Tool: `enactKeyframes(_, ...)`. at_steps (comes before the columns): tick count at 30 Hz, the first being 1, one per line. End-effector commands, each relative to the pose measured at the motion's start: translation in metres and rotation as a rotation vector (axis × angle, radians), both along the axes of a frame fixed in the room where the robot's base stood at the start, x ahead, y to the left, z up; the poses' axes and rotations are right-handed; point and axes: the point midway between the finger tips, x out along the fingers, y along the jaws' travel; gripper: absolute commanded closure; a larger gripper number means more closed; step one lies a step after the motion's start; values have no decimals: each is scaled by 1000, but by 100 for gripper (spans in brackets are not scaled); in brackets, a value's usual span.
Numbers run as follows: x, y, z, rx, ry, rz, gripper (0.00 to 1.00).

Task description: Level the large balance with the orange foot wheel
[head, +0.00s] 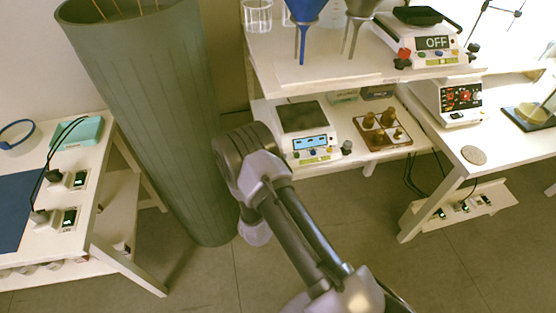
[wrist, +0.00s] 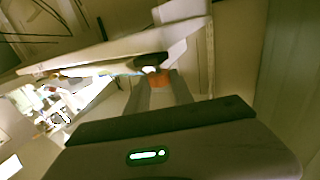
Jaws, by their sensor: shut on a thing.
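A balance (head: 305,125) with a dark square pan and a lit blue display stands on the lower shelf. Its right foot wheel (head: 347,147) is grey; its left front corner is hidden behind my arm. My gripper is hidden behind my wrist in the head view. In the wrist view my gripper (wrist: 158,82) is shut on an orange wheel (wrist: 154,83) under a dark part, at the edge of a pale board. Another balance (head: 432,58), its display reading OFF, stands on the upper shelf with a red foot (head: 403,58) and a dark foot (head: 473,47).
A tall grey-green bin (head: 150,110) stands close to the left of my arm. A tray of brass weights (head: 392,146) is right of the lower balance. Blue (head: 303,12) and grey (head: 358,10) funnels hang above. Side tables stand left and right; floor between is clear.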

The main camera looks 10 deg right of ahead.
Motion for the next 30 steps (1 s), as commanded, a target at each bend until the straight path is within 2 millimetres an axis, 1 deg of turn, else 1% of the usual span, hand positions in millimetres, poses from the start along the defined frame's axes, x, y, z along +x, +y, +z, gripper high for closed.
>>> enactKeyframes(2, 2, 4, 1, 3, -3, -67, 100)
enactKeyframes(18, 7, 7, -1, 3, 0, -580, 100)
enactKeyframes(24, 9, 7, -1, 2, 2, -745, 100)
enactKeyframes(30, 11, 8, -1, 1, 2, -868, 100)
